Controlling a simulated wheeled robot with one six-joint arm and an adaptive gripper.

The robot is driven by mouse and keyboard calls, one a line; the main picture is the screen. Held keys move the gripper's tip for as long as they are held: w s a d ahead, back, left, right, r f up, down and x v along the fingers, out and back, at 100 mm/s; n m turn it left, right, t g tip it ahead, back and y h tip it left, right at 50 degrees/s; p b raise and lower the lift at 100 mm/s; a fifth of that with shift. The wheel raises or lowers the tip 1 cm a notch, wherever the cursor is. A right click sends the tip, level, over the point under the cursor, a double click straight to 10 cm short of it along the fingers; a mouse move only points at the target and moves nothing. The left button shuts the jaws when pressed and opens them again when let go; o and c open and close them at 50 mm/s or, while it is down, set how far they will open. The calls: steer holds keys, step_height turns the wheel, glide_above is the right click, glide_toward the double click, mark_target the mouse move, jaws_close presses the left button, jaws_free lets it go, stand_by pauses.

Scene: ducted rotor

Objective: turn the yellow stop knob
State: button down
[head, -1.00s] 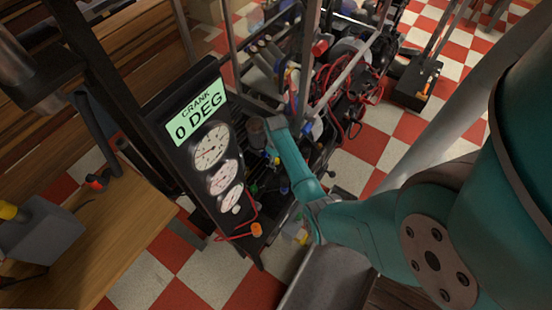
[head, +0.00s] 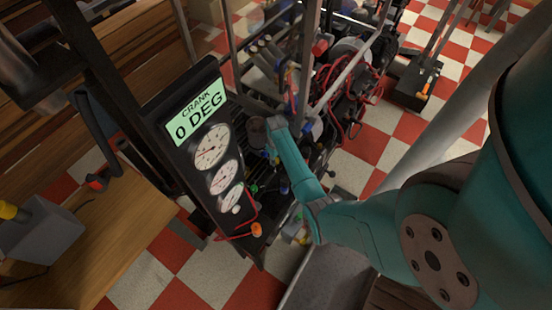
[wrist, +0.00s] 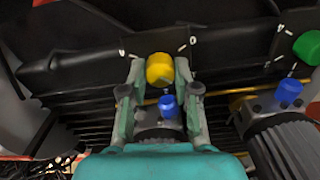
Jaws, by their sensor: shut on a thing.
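The yellow stop knob (wrist: 160,69) shows in the wrist view, on a dark panel with small white marks around it. My gripper (wrist: 160,75) has a finger on each side of the knob and is shut on it. In the head view my teal arm (head: 300,165) reaches down into the rig; the fingertips and the yellow knob are hidden or too small to make out there.
A blue knob (wrist: 168,106) lies just below the yellow one, between my fingers. Another blue knob (wrist: 289,93) and a green knob (wrist: 308,47) are to the right. A gauge panel (head: 190,125) reading "CRANK 0 DEG" and a wooden bench (head: 100,240) stand left of my arm.

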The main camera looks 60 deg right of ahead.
mark_target(276, 160)
steer(key=m, duration=0.4)
steer(key=shift+m, duration=0.3)
steer(key=m, duration=0.4)
steer(key=shift+m, duration=0.3)
steer(key=c, duration=0.8)
jaws_free()
steer(key=shift+c, duration=0.2)
step_height(276, 160, up, 8)
steer(key=shift+f, duration=0.25)
